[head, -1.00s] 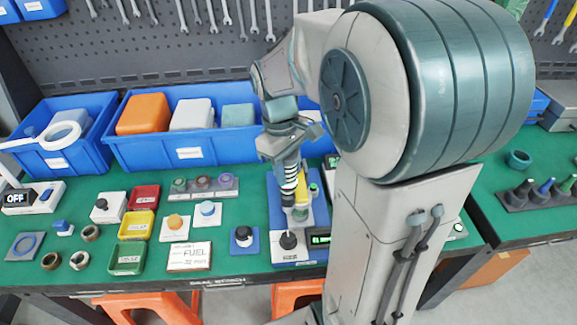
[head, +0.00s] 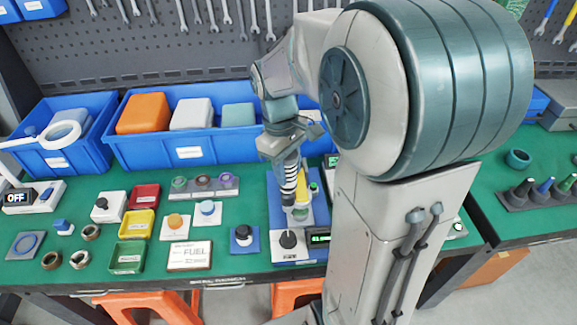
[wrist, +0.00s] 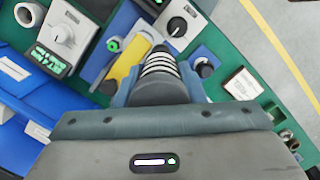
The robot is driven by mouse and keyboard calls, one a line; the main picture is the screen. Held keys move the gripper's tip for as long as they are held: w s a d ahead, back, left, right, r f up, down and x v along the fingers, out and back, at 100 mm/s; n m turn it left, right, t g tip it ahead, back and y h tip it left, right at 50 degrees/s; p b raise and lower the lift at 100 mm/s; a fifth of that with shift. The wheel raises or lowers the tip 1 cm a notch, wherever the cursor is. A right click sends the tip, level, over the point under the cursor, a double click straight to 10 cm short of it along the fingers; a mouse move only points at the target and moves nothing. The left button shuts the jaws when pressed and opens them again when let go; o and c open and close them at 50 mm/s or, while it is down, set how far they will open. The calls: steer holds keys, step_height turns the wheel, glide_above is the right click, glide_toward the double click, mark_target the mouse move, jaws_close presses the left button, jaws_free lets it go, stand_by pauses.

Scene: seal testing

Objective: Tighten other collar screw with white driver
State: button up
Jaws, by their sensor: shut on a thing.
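My gripper (head: 286,152) points down over the blue test fixture (head: 316,205) at the middle of the bench. It is shut on the white driver (head: 288,180), which shows white and black bands. The driver stands nearly upright, slightly tilted, beside a yellow part (head: 301,188) on the fixture. In the wrist view the banded driver (wrist: 161,66) sticks out from between my fingers, with the yellow part (wrist: 124,66) to its left. The driver's tip, the collar and its screws cannot be made out, so contact with a screw cannot be told.
A black knob (head: 288,240) sits at the fixture's front, with a lit green readout (head: 319,238) beside it. A blue block with a black knob (head: 243,239) stands left. Small trays, including a yellow one (head: 137,223), lie further left. Blue bins (head: 190,153) line the back.

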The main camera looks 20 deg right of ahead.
steer(key=shift+r+p, duration=2.05)
steer(key=shift+r, duration=0.45)
